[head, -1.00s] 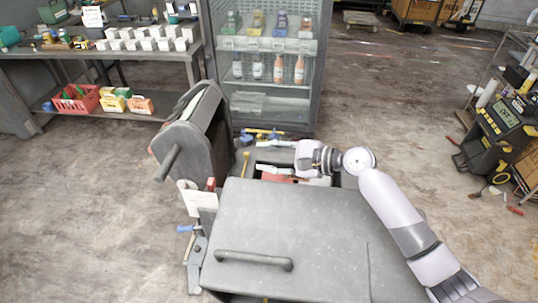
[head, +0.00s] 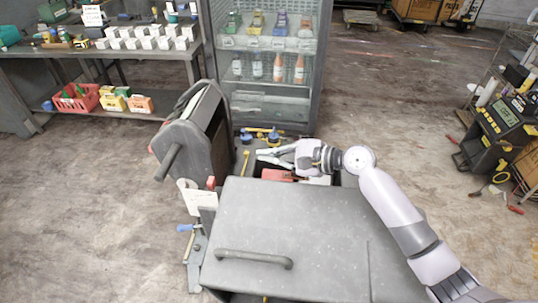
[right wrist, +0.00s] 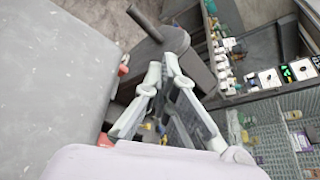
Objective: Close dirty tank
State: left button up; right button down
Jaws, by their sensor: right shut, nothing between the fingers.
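A grey machine stands in the middle of the head view. Its broad flat top panel (head: 305,225) lies level and carries a bar handle (head: 253,258). A darker grey tilted part (head: 192,140), with a rod handle (head: 169,162) on its left side, stands raised at the machine's left. I cannot tell which part is the dirty tank's lid. My right gripper (head: 262,154) is shut and empty, over the opening behind the flat panel and right of the tilted part, apart from it. Its fingers also show in the right wrist view (right wrist: 170,60). My left gripper is out of view.
Red and pale items (head: 282,175) lie in the opening below my right gripper. A glass-fronted cabinet with bottles (head: 265,100) stands close behind. A workbench (head: 100,52) with white boxes is at the left, a cart (head: 500,130) at the right.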

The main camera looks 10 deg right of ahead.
dwell(0.4)
jog(key=c, duration=1.6)
grip_release()
jog(key=shift+o, duration=0.2)
jog(key=shift+d, duration=0.1)
jog(key=v, duration=1.2)
jog(key=shift+c, duration=0.2)
